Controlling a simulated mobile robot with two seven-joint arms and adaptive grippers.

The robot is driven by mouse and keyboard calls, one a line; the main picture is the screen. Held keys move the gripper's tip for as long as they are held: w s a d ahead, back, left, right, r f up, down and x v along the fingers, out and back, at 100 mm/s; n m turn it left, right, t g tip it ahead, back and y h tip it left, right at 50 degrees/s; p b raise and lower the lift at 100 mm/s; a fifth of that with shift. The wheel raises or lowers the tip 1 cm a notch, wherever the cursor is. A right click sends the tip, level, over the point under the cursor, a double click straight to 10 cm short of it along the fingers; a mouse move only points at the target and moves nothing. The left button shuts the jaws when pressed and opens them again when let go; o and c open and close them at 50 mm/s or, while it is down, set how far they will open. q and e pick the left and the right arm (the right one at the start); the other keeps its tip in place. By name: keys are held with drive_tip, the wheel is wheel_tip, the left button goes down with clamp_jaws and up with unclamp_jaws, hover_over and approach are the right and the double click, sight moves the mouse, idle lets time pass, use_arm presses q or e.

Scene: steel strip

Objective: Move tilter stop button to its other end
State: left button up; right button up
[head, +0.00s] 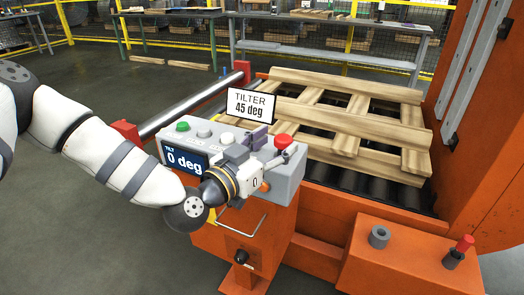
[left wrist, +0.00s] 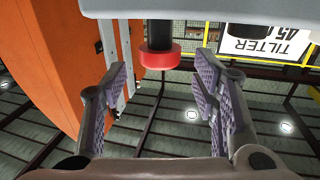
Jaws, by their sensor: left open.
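The red mushroom-shaped stop button (head: 283,141) stands at the right end of the grey control panel (head: 287,182). In the left wrist view the red button (left wrist: 160,59) appears on a dark stem, in line with the gap between the fingers. My left gripper (head: 272,147) is at the button, its purple-padded fingers spread either side of it. In the left wrist view the fingers (left wrist: 163,78) are open with nothing clamped; whether they touch the button I cannot tell. The panel's screen (head: 184,162) reads "TILT 0 deg". My right gripper is not in view.
A sign (head: 250,106) reading "TILTER 45 deg" stands behind the panel. A green button (head: 182,126) and pale buttons sit to the left. A wooden pallet (head: 350,115) lies on rollers behind. An orange frame (head: 480,100) rises at right. Floor at lower left is clear.

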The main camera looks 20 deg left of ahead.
use_arm(q)
drive_tip(key=v, duration=0.8)
drive_tip(key=shift+s, duration=0.1)
